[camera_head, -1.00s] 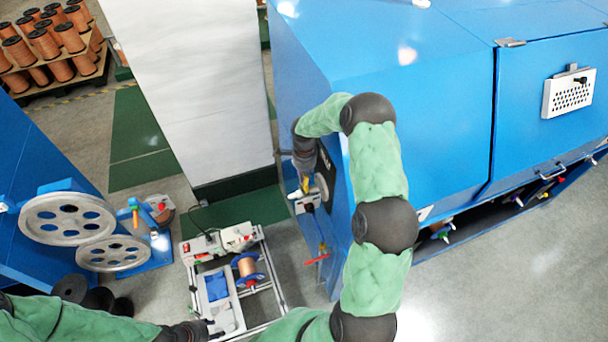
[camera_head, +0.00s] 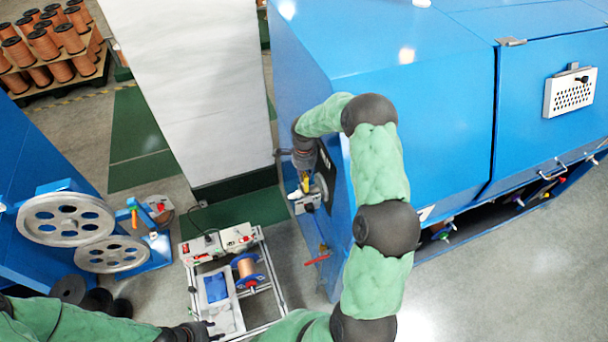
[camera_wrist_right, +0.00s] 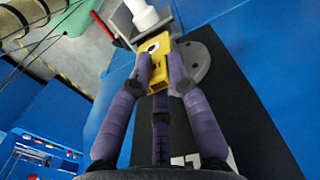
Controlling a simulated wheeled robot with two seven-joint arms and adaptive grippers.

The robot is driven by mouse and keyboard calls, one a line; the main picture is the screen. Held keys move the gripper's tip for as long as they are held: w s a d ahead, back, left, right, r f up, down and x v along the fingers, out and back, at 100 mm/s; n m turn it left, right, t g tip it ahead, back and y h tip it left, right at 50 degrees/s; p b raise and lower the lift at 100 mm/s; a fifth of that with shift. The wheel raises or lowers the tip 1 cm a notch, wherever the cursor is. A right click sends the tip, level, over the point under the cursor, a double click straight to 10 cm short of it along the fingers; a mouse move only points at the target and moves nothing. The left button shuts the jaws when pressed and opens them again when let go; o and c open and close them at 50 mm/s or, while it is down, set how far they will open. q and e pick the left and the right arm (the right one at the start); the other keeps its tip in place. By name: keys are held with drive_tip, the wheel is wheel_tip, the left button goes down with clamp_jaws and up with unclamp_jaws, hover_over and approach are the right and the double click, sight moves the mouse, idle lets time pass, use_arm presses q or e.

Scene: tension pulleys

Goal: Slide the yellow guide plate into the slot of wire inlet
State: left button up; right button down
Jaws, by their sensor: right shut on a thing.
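My right gripper (camera_wrist_right: 158,78) is shut on the yellow guide plate (camera_wrist_right: 155,46), which sits between its two fingertips. The plate also shows as a small yellow patch in the head view (camera_head: 306,184), beside the blue machine's end face. A grey metal bracket, apparently the wire inlet (camera_head: 304,203), is just below it. In the wrist view a grey round-ended part (camera_wrist_right: 203,62) lies just right of the plate and a white cylinder (camera_wrist_right: 140,14) above it. I cannot see the slot or tell whether the plate touches it. My left gripper (camera_head: 213,331) appears open and empty beside the cart.
A wheeled cart (camera_head: 262,240) with a copper spool and a blue item stands at lower centre. The blue machine (camera_head: 420,90) fills the right side. Grey pulley wheels (camera_head: 66,219) stand at left. A red handle (camera_head: 317,259) projects below the inlet. Floor at lower right is clear.

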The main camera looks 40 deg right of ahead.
idle(0.3)
drive_tip(key=shift+b, duration=0.3)
drive_tip(key=shift+f+b, duration=1.75)
drive_tip(key=shift+b, duration=0.05)
drive_tip(key=shift+b, duration=0.35)
drive_tip(key=shift+f, duration=0.2)
drive_tip(key=shift+f+b, duration=0.75)
drive_tip(key=shift+b, duration=0.15)
drive_tip(key=c, duration=1.1)
unclamp_jaws()
drive_tip(key=shift+r, duration=0.1)
